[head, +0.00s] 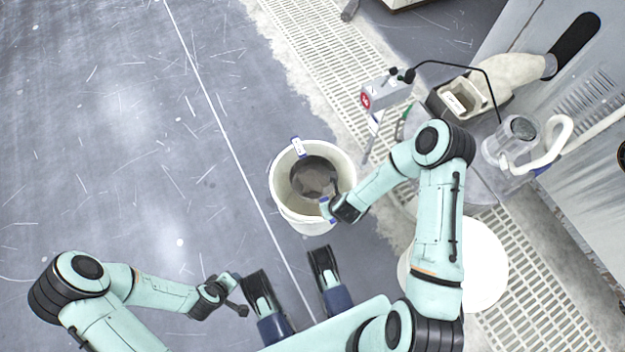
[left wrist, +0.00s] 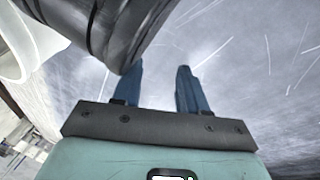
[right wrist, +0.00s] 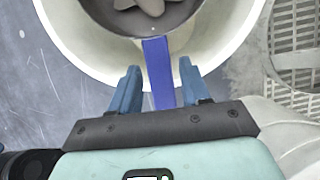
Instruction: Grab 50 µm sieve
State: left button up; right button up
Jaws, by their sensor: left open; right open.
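A dark grey round insert (head: 312,175), which looks like the sieve, sits inside a white bucket (head: 274,190) on the floor. I cannot read a 50 µm mark. A blue strip (right wrist: 158,72) runs from its rim toward me in the right wrist view. My right gripper (right wrist: 158,92) is open, with one finger on each side of this strip and a gap to each; it also shows at the bucket's near right rim in the head view (head: 328,206). My left gripper (head: 240,294) is open and empty, low at the left; its fingers show apart in the left wrist view (left wrist: 158,85).
A white label with blue (head: 298,147) is on the bucket's far rim. A round white lid or bucket (head: 485,265) is partly behind my right arm. A grey box with a red button (head: 385,95) stands beyond the bucket. A floor grating (head: 335,60) runs alongside. Open floor lies left.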

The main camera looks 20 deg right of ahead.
jog(key=b+x, duration=0.2)
jog(key=x, duration=0.3)
jog(key=shift+a+f, duration=0.15)
jog(key=shift+f, duration=0.25)
jog(key=shift+w+f+b, duration=0.25)
jog(key=shift+b, duration=0.05)
pick_arm(q)
jog(key=s+f+g, duration=0.2)
jog(key=s+f, duration=0.2)
jog(key=s, duration=0.1)
jog(key=shift+s+a+f, duration=0.35)
jog(key=shift+s+a, duration=0.05)
pick_arm(e)
grip_shut()
jog(key=shift+r, duration=0.15)
